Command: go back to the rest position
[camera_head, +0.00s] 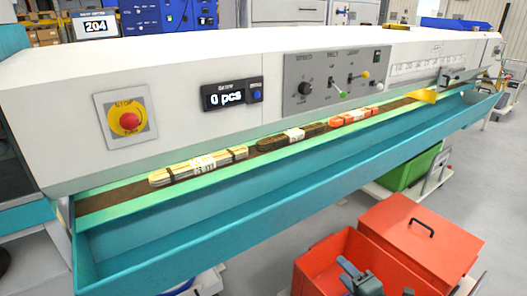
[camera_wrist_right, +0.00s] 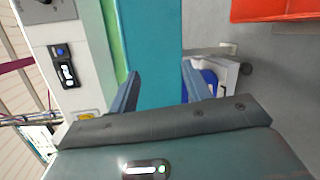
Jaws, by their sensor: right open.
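My right gripper (camera_head: 358,272) shows at the bottom of the head view, in front of the open red bin. In the right wrist view its two blue-grey fingers (camera_wrist_right: 160,82) stand apart. Nothing is between them except the teal trough wall behind. My left gripper is not in view.
A white machine (camera_head: 230,65) with a red stop button (camera_head: 130,121) spans the view. Cable bundles (camera_head: 198,167) lie on its belt above a teal trough (camera_head: 260,205). A red bin (camera_head: 322,262), a lidded red box (camera_head: 421,240) and a green crate (camera_head: 412,168) stand at right.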

